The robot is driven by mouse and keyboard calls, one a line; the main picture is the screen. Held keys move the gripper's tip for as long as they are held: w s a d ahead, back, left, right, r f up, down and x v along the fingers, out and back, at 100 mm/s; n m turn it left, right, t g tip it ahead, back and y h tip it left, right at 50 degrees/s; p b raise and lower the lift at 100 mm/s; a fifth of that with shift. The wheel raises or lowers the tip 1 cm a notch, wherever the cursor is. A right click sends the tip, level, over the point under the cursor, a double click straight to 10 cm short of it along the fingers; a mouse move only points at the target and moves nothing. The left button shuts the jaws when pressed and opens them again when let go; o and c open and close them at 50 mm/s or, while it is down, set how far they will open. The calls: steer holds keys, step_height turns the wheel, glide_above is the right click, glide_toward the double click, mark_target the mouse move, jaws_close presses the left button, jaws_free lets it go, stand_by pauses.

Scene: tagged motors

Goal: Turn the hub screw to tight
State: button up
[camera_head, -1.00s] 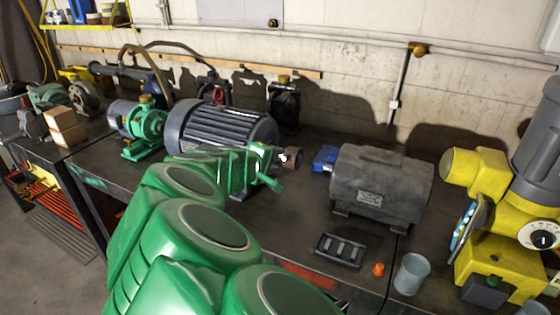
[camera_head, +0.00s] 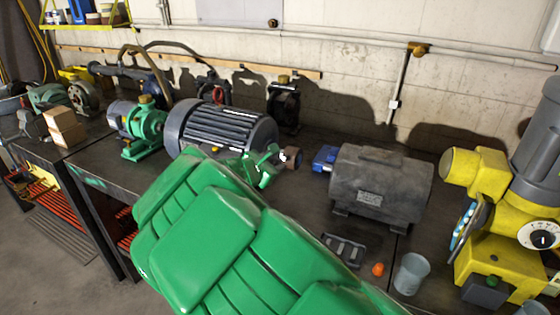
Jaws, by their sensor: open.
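A brownish hub (camera_head: 293,157) sits at the right end of the large dark finned motor (camera_head: 222,125) on the bench. A small pale spot shows on the hub's left side; I cannot tell whether it is the hub screw. My green gripper (camera_head: 271,164) is open, just left of the hub, in front of the motor's right end. Its fingers are small in view, and I cannot tell whether they touch the hub. My green arm covers the motor's lower front and the bench before it.
A grey motor (camera_head: 380,188) stands to the right, with a blue block (camera_head: 325,158) beside it. A black slotted tray (camera_head: 344,250), an orange piece (camera_head: 378,269) and a cup (camera_head: 411,273) lie near the front edge. A yellow machine (camera_head: 492,250) stands far right; a green pump (camera_head: 143,128) stands left.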

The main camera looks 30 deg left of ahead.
mark_target(284, 159)
steer(key=shift+x, duration=2.4)
jaws_close()
